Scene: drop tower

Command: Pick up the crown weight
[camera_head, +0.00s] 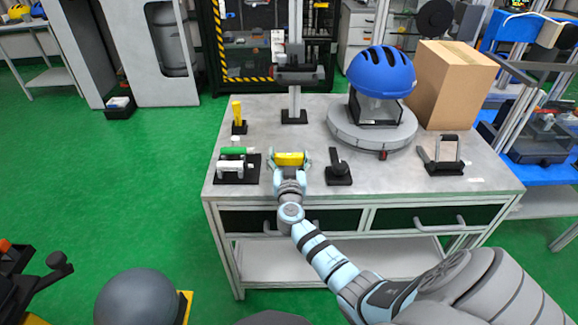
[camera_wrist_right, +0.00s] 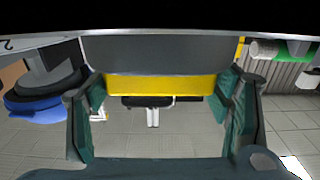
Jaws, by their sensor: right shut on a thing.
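The crown weight (camera_head: 289,158) appears as a yellow block near the front edge of the grey table. In the right wrist view its yellow band (camera_wrist_right: 160,86) spans the space between the fingers, with a dark grey face beside it. My right gripper (camera_head: 290,164) reaches it from the front, with one finger at each end, and is shut on it. The fingers also show in the right wrist view (camera_wrist_right: 160,112). I cannot tell whether the weight touches the table. My left gripper is not in view.
A rack with green and white handles (camera_head: 236,167) stands close on the left, and a black holder (camera_head: 338,174) on the right. Behind are a post stand (camera_head: 294,104), a blue helmet (camera_head: 380,70) on a round grey base (camera_head: 372,133), and a cardboard box (camera_head: 452,84).

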